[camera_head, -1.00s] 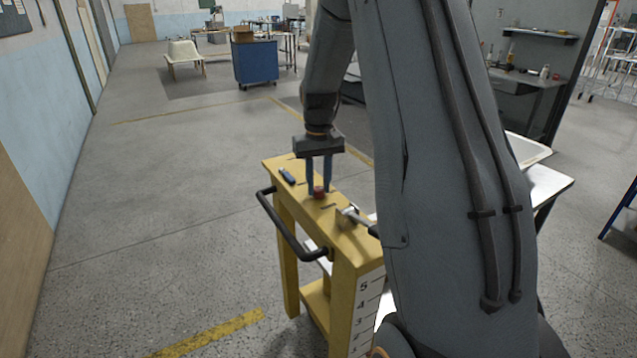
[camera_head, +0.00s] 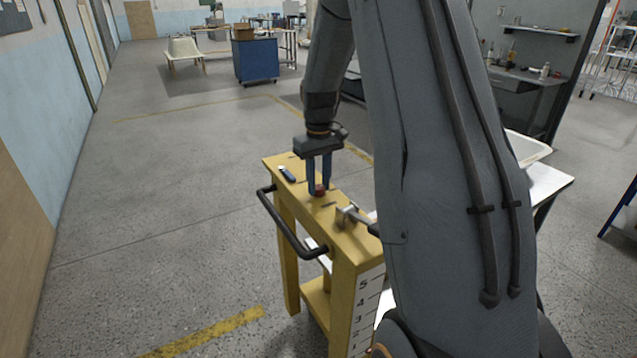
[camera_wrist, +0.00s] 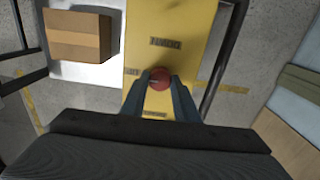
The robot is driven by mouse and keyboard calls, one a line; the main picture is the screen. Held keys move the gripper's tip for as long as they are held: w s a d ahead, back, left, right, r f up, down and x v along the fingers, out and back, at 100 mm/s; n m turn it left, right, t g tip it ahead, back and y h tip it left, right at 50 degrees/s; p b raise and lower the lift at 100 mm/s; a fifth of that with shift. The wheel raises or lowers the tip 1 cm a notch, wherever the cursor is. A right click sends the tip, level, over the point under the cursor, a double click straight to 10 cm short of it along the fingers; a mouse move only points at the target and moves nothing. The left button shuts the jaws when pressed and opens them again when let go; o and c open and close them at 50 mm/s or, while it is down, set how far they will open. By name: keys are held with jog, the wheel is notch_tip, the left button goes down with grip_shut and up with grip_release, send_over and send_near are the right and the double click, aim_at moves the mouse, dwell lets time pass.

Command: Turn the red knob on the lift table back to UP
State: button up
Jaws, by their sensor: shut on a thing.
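The red knob (camera_head: 319,190) sits on the yellow top of the lift table (camera_head: 343,240). My gripper (camera_head: 319,188) reaches down from above with its two blue fingers on either side of the knob. In the wrist view the fingers (camera_wrist: 160,82) are shut on the red knob (camera_wrist: 159,76). A pale line shows on the knob, pointing toward the left finger. Dark labels stand around the knob on the yellow top (camera_wrist: 190,40), but they are too small or partly hidden to read surely. My arm hides the right part of the table.
A black handle bar (camera_head: 285,227) runs along the table's left side. A blue-handled tool (camera_head: 287,174) and a grey metal piece (camera_head: 347,215) lie on the top. A cardboard box (camera_wrist: 78,36) shows beside the table. The floor at left is clear.

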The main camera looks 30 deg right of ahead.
aim_at(319, 187)
jog(key=o, duration=1.1)
jog(key=shift+c, duration=0.2)
jog(key=shift+r+b, duration=1.15)
jog(key=shift+r, duration=2.8)
